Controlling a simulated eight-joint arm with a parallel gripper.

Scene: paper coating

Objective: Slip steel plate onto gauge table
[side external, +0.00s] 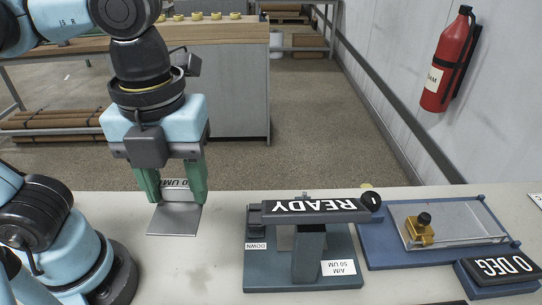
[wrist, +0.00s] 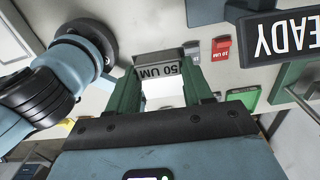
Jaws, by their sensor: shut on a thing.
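The steel plate (side external: 172,221) is a flat grey sheet with a "50 UM" label along its upper edge. My gripper (side external: 173,190) has its green fingers shut on the plate's sides and holds it tilted, at the left of the pale bench. In the wrist view the plate's label (wrist: 158,71) shows between the fingers (wrist: 161,86). The gauge table (side external: 340,271) is a blue base right of the plate and apart from it. An arm marked "READY" spans above it, with "DOWN" and "AIM 50 UM" tags. The space under that arm is partly hidden.
A blue bed with a clear plate (side external: 472,222) and a brass block (side external: 419,230) stands at the right, beside a "0 DEG" sign (side external: 500,267). The wrist view shows a red "10 UM" piece (wrist: 221,47) and a green piece (wrist: 243,97). Bench between plate and gauge looks clear.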

